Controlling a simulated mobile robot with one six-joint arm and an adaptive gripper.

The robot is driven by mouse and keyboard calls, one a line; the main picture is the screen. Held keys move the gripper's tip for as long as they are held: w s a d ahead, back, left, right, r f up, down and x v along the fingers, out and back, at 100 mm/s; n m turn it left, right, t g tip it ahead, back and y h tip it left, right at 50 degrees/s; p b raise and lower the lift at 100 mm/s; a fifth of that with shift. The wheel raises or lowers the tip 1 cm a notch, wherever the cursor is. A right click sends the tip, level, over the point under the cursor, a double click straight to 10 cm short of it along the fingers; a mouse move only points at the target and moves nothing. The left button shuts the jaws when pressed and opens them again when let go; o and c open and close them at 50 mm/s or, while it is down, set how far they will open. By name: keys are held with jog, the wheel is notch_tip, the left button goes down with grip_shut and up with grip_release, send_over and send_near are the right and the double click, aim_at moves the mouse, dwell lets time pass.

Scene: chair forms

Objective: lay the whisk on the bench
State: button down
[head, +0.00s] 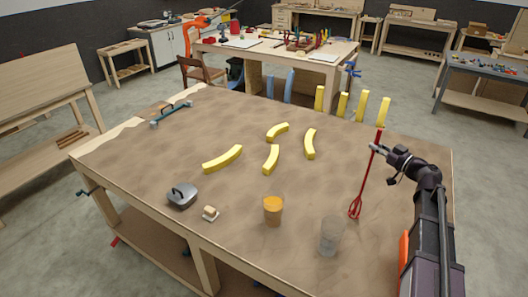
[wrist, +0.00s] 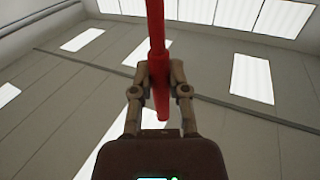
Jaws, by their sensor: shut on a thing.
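A red whisk (head: 364,180) is held upright in the head view, with its wire loops pointing down at the right part of the bench (head: 330,190). I cannot tell whether the loops touch the bench top. My gripper (head: 376,148) is shut on the upper part of the whisk's handle. In the wrist view, the two fingers of my gripper (wrist: 160,75) close on the red whisk handle (wrist: 156,35), with the ceiling behind it. The fingers hide a short part of the handle.
A grey cup (head: 330,238) and an orange-filled cup (head: 273,210) stand left of the whisk. Several yellow curved pieces (head: 222,160) lie mid-bench. Yellow blocks (head: 361,105) stand at the far edge. A grey lidded thing (head: 182,196) sits front left. Bare bench lies between.

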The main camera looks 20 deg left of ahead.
jog(key=s+a+r+p, duration=0.1)
jog(key=s+a, duration=0.1)
jog(key=s, duration=0.8)
jog(key=shift+a+r+g, duration=0.2)
jog(key=shift+g, duration=0.1)
jog(key=w+d, duration=0.3)
jog(key=w, duration=0.3)
jog(key=w+d+f+b, duration=0.1)
jog(key=w+d, duration=0.2)
jog(key=w, duration=0.4)
jog(key=shift+d+f, duration=0.2)
jog(key=shift+d, duration=0.05)
jog(key=shift+w, duration=0.2)
jog(key=shift+w+d+f+b, duration=0.1)
jog(key=shift+w+f+b, duration=0.05)
jog(key=shift+f+b, duration=0.5)
jog(key=shift+w+d+f+b, duration=0.1)
jog(key=shift+w+f+b, duration=0.1)
jog(key=shift+f+b, duration=0.45)
jog(key=shift+w+d+f+b, duration=0.1)
jog(key=shift+w+f+b, duration=0.05)
jog(key=shift+f+b, duration=0.5)
